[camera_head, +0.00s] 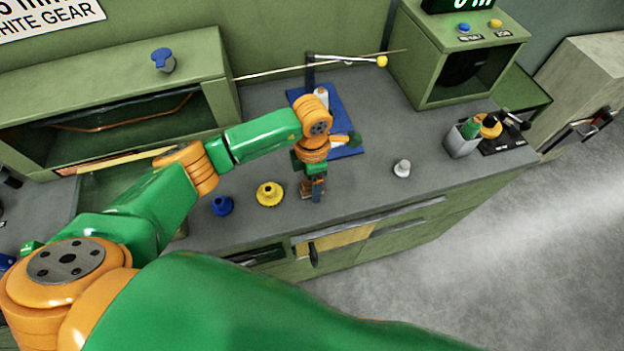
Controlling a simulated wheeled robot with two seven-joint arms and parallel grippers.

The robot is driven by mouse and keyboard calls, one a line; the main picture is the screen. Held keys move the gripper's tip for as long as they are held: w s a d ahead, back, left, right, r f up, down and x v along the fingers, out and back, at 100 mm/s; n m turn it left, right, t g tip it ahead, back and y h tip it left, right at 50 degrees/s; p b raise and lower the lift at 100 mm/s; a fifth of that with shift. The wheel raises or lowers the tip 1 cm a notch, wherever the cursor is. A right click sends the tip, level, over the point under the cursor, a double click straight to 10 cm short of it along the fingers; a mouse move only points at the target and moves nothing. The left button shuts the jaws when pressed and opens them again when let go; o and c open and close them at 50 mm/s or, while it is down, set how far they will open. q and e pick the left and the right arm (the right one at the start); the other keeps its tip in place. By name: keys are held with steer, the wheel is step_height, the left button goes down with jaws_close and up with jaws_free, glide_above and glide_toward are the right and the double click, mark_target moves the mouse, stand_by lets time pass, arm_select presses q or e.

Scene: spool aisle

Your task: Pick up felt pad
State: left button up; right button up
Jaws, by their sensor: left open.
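I cannot pick out a felt pad with certainty. My right gripper is not in view.
A blue gear (222,205) stands left of the yellow one, a white gear (402,168) to the right. A grey cup (463,140) with bottles stands at the counter's right end. Green cabinets (428,62) bound the back.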

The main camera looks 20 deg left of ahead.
arm_select(q)
steer(key=shift+w+a+f, duration=0.1)
steer(key=shift+w+f, duration=0.15)
steer(key=shift+f, duration=0.3)
steer(key=shift+s+r, duration=0.1)
steer(key=shift+s, duration=0.05)
steer(key=c, duration=1)
jaws_close()
steer(key=shift+r, duration=0.3)
step_height(320, 180, up, 3)
steer(key=shift+f+b, duration=0.1)
steer(key=shift+b, duration=0.25)
steer(key=s+d+r+b, duration=0.1)
steer(key=s+d+r, duration=0.1)
steer(key=s+r, duration=0.2)
steer(key=s+d+r+b, duration=0.1)
steer(key=s+d+r, duration=0.1)
steer(key=s+r, duration=0.3)
steer(key=s, duration=0.4)
steer(key=shift+d+r, duration=0.3)
steer(key=shift+d, duration=0.05)
